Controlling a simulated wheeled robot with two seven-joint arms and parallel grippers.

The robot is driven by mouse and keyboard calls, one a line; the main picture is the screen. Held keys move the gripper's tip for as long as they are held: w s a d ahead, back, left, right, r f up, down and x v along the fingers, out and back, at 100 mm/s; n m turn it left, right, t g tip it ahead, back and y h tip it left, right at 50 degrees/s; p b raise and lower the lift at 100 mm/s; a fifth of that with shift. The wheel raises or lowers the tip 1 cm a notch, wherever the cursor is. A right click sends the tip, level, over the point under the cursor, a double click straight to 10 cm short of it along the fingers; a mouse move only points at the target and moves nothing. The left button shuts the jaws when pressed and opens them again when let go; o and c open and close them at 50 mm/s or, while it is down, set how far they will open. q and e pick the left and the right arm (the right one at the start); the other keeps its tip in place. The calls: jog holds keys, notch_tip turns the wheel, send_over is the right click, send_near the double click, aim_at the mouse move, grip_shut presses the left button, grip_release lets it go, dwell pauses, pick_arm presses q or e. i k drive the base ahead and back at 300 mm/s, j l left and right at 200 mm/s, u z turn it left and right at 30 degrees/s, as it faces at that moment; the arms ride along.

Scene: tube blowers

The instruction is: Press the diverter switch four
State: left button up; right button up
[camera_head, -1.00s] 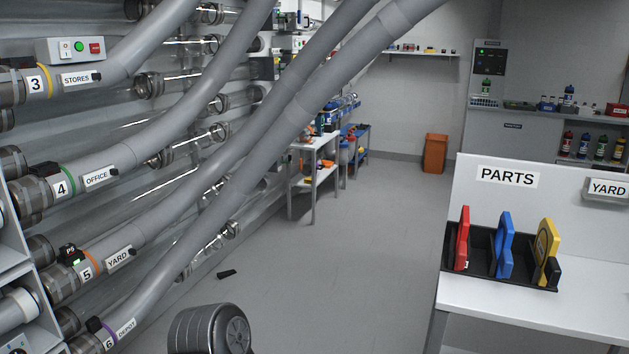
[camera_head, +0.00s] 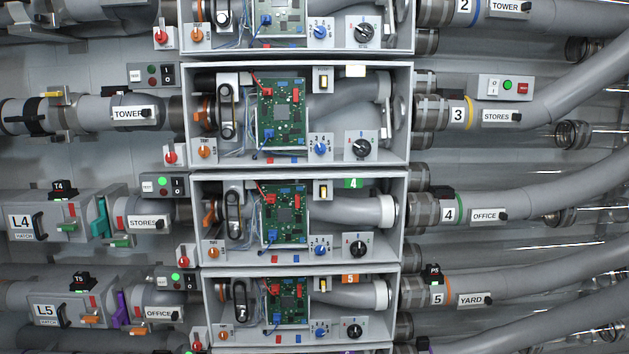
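Diverter box four (camera_head: 385,181) is the open-fronted box with a green "4" label (camera_head: 353,183), in the middle of the view. In it are a small yellow-and-white rocker switch (camera_head: 323,190), a green circuit board (camera_head: 285,213), a black dial (camera_head: 358,244), a blue knob (camera_head: 320,243) and an orange knob (camera_head: 214,252). I cannot tell which control is the diverter switch. Neither gripper is in view, and nothing covers the box front.
Similar boxes are stacked above and below, including one with an orange "5" label (camera_head: 350,279). Grey tubes leave to the right, among them the OFFICE tube (camera_head: 525,215). No floor shows.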

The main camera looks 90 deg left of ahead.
aim_at(178, 185)
jog(key=u, duration=3.65)
